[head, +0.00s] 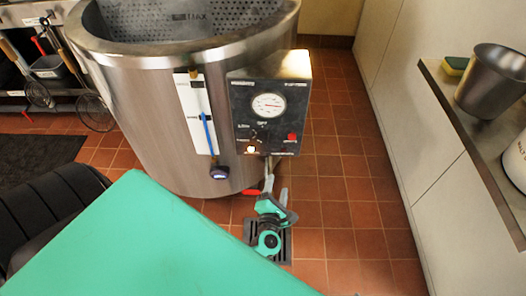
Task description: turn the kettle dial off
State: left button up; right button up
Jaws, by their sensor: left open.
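The big steel kettle (150,110) stands at the upper left in the head view. Its black control panel (240,100) faces me, with a round white gauge (268,105) in the upper part. The small dark dial (254,137) sits below the gauge near the "LOW" and "OFF" marks. Its exact pointing is too small to tell. My left gripper (271,178) is just below the panel, open, with its fingers up near the panel's lower edge. Nothing shows between them, and I cannot tell whether a fingertip touches the panel. My right gripper is out of view.
A lit lamp (250,149) and a red switch (292,137) flank the dial's lower area. A sight tube with a blue line (208,130) is left of the panel. A steel shelf (445,95) with a metal pot (490,80) is at right. Tiled floor (345,190) is clear between.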

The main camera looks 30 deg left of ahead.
aim_at(263, 142)
pick_arm(q)
jog(key=a+r+n+g+y+b, duration=0.1)
jog(key=a+r+n+y+b, duration=0.3)
jog(key=n, duration=0.5)
jog(key=x, duration=0.4)
jog(key=p+x, duration=0.1)
jog(key=x, duration=0.8)
jog(key=shift+s+a+r, duration=0.1)
jog(key=shift+a, duration=0.45)
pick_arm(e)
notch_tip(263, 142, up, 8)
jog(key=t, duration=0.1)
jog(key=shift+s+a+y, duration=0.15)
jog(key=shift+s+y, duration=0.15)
pick_arm(q)
jog(key=c, duration=1)
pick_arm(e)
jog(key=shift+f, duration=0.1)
